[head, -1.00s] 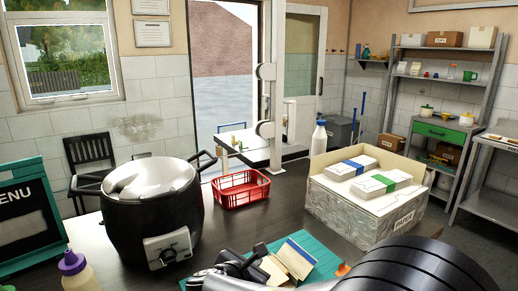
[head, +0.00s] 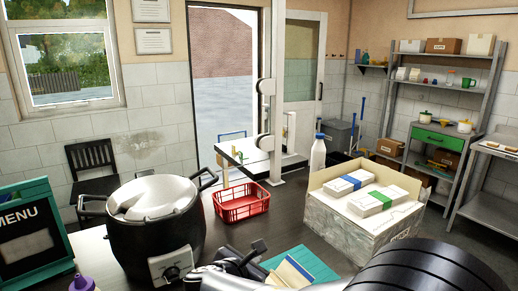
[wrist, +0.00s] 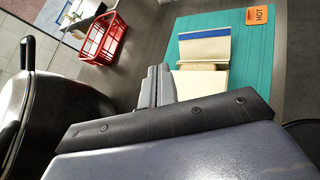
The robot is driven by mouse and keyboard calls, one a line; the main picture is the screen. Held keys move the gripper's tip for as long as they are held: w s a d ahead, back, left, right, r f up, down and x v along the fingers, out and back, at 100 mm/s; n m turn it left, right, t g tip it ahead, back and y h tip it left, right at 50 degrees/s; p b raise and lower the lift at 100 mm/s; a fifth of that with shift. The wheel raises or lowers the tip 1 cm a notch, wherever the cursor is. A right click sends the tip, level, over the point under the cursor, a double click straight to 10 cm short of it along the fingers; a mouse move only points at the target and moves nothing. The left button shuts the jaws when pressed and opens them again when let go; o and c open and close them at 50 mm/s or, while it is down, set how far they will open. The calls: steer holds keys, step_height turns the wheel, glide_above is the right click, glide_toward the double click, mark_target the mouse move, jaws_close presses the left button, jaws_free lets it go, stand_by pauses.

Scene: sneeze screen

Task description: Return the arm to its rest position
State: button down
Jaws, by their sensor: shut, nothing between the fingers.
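My gripper (head: 252,254) is at the bottom middle of the head view, over the dark counter between the black pot and the teal mat. Its fingers are together and empty. In the wrist view the closed grey fingers (wrist: 157,87) point up the picture, just left of the pale and blue items on the mat. My dark arm fills the lower right of the head view and hides part of the counter and mat.
A black pot (head: 157,240) stands close to my gripper's left. Around lie a red basket (head: 242,207), an open box (head: 352,228) with packets, a teal mat (head: 312,262), an orange HOT tag (wrist: 257,15), a menu board (head: 30,230) and a white bottle (head: 318,152).

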step_height(320, 180, down, 9)
steer(key=b, duration=0.8)
steer(key=shift+w+d+b, duration=0.1)
steer(key=shift+b, duration=0.25)
steer(key=shift+s+a, duration=0.7)
steer(key=shift+a, duration=0.3)
steer(key=shift+s+a, duration=0.7)
steer(key=shift+a, duration=0.3)
steer(key=shift+d+r, duration=0.1)
steer(key=shift+d, duration=0.05)
